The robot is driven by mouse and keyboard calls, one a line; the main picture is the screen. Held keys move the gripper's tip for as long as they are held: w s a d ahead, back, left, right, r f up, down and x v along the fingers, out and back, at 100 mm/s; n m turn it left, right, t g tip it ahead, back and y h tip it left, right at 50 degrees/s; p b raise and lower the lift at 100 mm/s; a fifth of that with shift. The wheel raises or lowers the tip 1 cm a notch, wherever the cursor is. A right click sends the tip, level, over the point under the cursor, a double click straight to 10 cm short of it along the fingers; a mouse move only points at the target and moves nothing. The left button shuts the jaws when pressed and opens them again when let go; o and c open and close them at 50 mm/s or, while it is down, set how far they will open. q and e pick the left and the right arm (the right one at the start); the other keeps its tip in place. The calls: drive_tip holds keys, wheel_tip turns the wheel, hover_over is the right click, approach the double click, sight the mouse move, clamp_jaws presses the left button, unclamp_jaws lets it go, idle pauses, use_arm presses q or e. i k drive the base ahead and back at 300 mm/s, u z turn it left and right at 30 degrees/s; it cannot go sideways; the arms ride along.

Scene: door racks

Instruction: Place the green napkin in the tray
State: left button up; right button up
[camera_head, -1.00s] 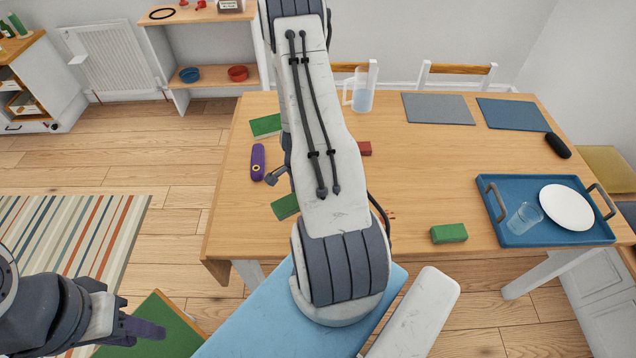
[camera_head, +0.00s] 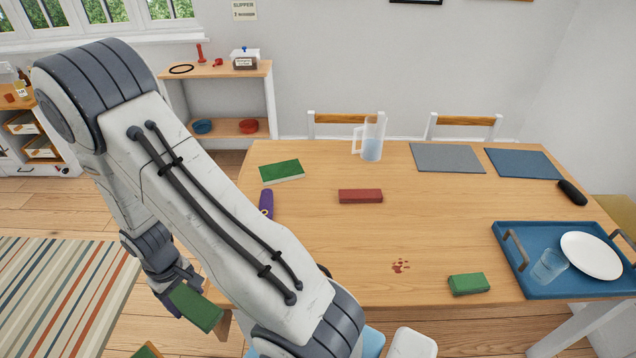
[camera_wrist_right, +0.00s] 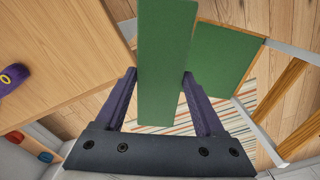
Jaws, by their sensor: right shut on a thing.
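My right gripper (camera_head: 180,295) is shut on a flat, plain green rectangular piece (camera_head: 197,307), off the table's left edge above the floor. In the right wrist view the green piece (camera_wrist_right: 165,60) sticks out lengthwise between the purple fingers (camera_wrist_right: 155,95). I cannot tell for sure whether it is the napkin. A small brighter green folded-looking block (camera_head: 468,283) lies by the table's front edge, left of the tray. A green piece with pale edges (camera_head: 282,170) lies at the table's far left. The blue tray (camera_head: 525,232) holds a plate and a glass. My left gripper is not visible.
A red block (camera_head: 360,196), a purple object (camera_head: 266,203), a jug (camera_head: 372,140), two placemats (camera_head: 447,157) and a black object (camera_head: 572,192) lie around. Chairs stand behind.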

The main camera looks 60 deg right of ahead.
sight(526, 240)
drive_tip(key=u, duration=0.75)
drive_tip(key=k, duration=1.4)
drive_tip(key=z, duration=2.2)
drive_tip(key=i, duration=0.5)
drive_tip(key=z, duration=0.1)
